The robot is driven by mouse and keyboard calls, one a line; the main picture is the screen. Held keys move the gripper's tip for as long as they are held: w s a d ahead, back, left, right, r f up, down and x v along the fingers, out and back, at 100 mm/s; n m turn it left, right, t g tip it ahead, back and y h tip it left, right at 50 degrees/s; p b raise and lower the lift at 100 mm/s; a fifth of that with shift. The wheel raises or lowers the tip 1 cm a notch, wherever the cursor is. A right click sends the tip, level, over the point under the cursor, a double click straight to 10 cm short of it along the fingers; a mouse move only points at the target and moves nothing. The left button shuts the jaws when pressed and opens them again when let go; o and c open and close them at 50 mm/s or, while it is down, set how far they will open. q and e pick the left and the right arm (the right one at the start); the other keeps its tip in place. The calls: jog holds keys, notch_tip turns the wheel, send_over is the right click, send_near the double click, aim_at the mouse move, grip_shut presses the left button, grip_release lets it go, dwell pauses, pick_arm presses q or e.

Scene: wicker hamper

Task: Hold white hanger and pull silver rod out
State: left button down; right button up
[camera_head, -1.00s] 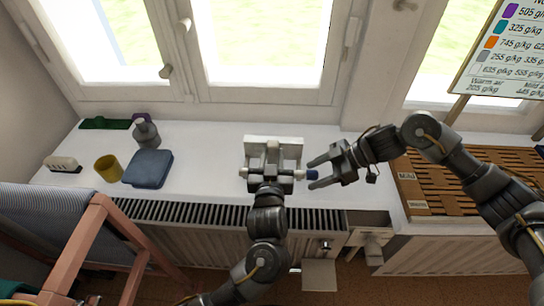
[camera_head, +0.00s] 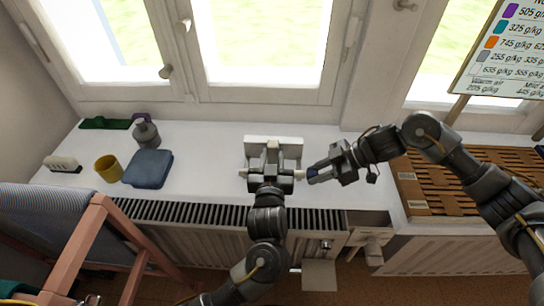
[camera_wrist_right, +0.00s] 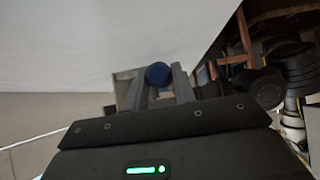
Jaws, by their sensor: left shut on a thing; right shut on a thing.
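The white hanger (camera_head: 290,142) stands on the white sill, partly hidden by my left gripper. My left gripper (camera_head: 266,160) reaches it from the front and is shut on it. The rod (camera_head: 299,174) sticks out of the hanger's right side as a pale stub; the rest is hidden. Its dark blue end lies between the fingers of my right gripper (camera_head: 316,173), which comes from the right and is shut on it. In the right wrist view, the round blue end (camera_wrist_right: 158,73) shows between the two fingers of that gripper (camera_wrist_right: 160,85).
The radiator (camera_head: 180,214) is below the front edge.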

jog(key=shift+d, duration=0.6)
pick_arm(q)
jog(key=shift+a, duration=0.1)
pick_arm(e)
jog(key=shift+d, duration=6.35)
jog(key=o, duration=1.1)
jog(key=shift+c, duration=0.2)
jog(key=v, duration=1.2)
